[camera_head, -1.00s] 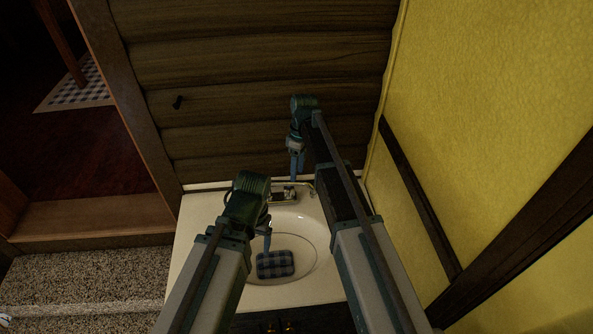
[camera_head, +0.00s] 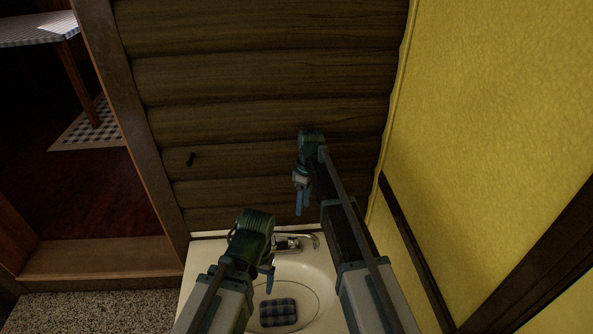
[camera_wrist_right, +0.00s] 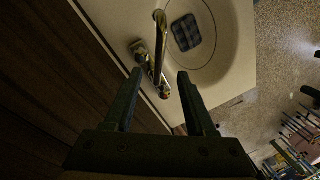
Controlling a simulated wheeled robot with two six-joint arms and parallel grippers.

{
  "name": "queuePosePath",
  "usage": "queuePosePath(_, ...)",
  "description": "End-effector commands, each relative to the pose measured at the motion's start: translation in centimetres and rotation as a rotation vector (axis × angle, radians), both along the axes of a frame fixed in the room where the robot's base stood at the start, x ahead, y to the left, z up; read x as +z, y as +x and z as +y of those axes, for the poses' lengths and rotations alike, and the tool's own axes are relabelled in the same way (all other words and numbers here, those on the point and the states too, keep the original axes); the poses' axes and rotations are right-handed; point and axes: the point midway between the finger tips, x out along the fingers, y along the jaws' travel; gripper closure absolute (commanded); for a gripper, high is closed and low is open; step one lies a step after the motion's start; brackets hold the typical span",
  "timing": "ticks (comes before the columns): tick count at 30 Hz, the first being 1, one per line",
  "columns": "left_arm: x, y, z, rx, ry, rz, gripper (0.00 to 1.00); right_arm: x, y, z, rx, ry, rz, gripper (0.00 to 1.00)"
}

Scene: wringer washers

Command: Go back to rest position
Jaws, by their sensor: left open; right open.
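My left gripper (camera_head: 268,278) is over the left part of the sink basin, partly hidden by its own arm; nothing shows in it. My right gripper (camera_head: 301,200) points down in front of the log wall, above and behind the faucet. In the right wrist view its two fingers (camera_wrist_right: 158,82) are apart with nothing held between them. The faucet (camera_wrist_right: 158,45) shows below and beyond those fingers.
A white sink (camera_head: 318,290) holds a dark checkered cloth-like pad (camera_head: 278,312). The faucet (camera_head: 290,243) stands at its back edge. A log wall (camera_head: 250,85) is behind and a yellow wall (camera_head: 490,110) is close on the right. A doorway opens at left.

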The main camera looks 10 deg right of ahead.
Motion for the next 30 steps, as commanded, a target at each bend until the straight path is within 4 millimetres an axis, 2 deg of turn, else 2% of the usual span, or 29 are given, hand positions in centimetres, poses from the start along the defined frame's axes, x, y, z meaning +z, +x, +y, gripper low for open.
queuePosePath(3,-0.1,0.0,0.0,0.000,0.000,0.000,0.22,-0.1,-0.3,0.1,-0.004,-0.002,0.000,0.44)
queuePosePath(5,-0.7,0.0,0.0,-0.001,0.000,0.000,0.22,-0.7,-1.6,0.4,-0.024,-0.013,-0.001,0.44)
queuePosePath(8,-2.4,0.0,0.0,-0.002,0.000,0.000,0.22,-2.5,-6.1,1.6,-0.106,-0.056,-0.005,0.44)
queuePosePath(12,-5.4,0.0,0.0,-0.005,0.001,0.000,0.22,-5.6,-14.4,3.1,-0.294,-0.142,-0.034,0.44)
queuePosePath(15,-7.1,0.0,0.0,-0.007,0.001,0.000,0.22,-7.4,-19.5,3.5,-0.427,-0.193,-0.063,0.44)
queuePosePath(18,-8.3,0.0,0.0,-0.009,0.002,0.000,0.22,-8.6,-23.3,3.5,-0.538,-0.227,-0.093,0.44)
queuePosePath(21,-9.0,0.0,0.0,-0.010,0.002,0.000,0.22,-9.2,-25.6,3.4,-0.615,-0.248,-0.114,0.44)
queuePosePath(23,-9.2,0.0,0.0,-0.011,0.002,0.001,0.22,-9.4,-26.3,3.3,-0.644,-0.255,-0.123,0.44)
queuePosePath(30,-9.0,0.0,0.0,-0.011,0.002,0.001,0.22,-9.3,-26.4,3.4,-0.669,-0.259,-0.129,0.44)
